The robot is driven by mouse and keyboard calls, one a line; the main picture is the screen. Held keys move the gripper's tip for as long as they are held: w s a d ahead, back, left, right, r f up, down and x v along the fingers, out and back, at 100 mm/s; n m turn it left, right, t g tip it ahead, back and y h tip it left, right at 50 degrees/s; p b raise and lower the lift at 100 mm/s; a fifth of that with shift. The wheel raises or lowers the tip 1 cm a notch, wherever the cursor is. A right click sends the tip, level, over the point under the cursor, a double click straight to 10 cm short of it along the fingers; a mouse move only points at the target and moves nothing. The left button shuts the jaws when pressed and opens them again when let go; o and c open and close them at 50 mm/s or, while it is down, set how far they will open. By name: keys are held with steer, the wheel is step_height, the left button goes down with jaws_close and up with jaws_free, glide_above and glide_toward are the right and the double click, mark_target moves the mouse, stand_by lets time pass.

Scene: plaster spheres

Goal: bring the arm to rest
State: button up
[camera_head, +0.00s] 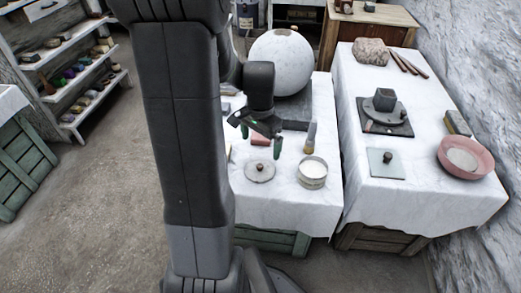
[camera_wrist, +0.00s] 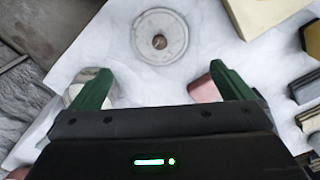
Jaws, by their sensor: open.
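My gripper (camera_head: 261,142) hangs above the near white-clothed table, its green fingers pointing down. It is open, and nothing shows between the fingers. In the wrist view my gripper (camera_wrist: 163,88) has its two green fingers spread wide over white cloth. A round grey lid with a dark knob (camera_head: 260,170) lies on the cloth below and in front of the gripper. The same lid shows in the wrist view (camera_wrist: 160,50), beyond the fingertips. My arm hides part of the table's left side.
A large white sphere (camera_head: 280,62) stands on a dark base behind the gripper. A round tin (camera_head: 312,172) and a reddish block (camera_head: 260,140) are close by. The right table (camera_head: 400,205) holds a pink bowl (camera_head: 465,158). Shelves (camera_head: 75,75) stand left; the floor (camera_head: 95,215) between is clear.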

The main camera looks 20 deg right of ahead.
mark_target(261, 165)
steer(key=shift+r, duration=1.1)
step_height(261, 165, down, 13)
steer(key=b, duration=0.4)
steer(key=shift+r+p, duration=0.95)
steer(key=shift+r, duration=1.4)
steer(key=shift+f, duration=0.15)
